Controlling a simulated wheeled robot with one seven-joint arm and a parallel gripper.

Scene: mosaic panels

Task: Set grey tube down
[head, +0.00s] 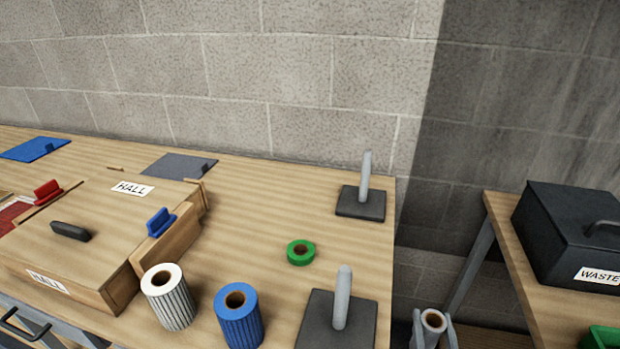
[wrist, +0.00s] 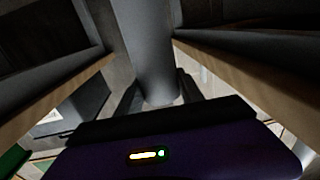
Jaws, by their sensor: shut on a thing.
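The grey tube (head: 433,320) shows at the bottom right of the head view, with a pale rim and a brown hollow core facing up. My gripper (head: 433,326) is shut on it, one finger on either side. The tube is upright or nearly so, held in the gap between the two tables. In the wrist view the grey tube (wrist: 150,50) runs up from between my fingers; its far end is out of frame. The tube's lower part is hidden in the head view.
The left table holds two post stands (head: 360,203) (head: 337,325), a green ring (head: 301,253), a blue tube (head: 239,318), a white striped tube (head: 168,298), a HALL box (head: 90,215), a grey mat (head: 175,164) and a blue mat (head: 30,148). A black WASTE box (head: 570,235) stands on the right table.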

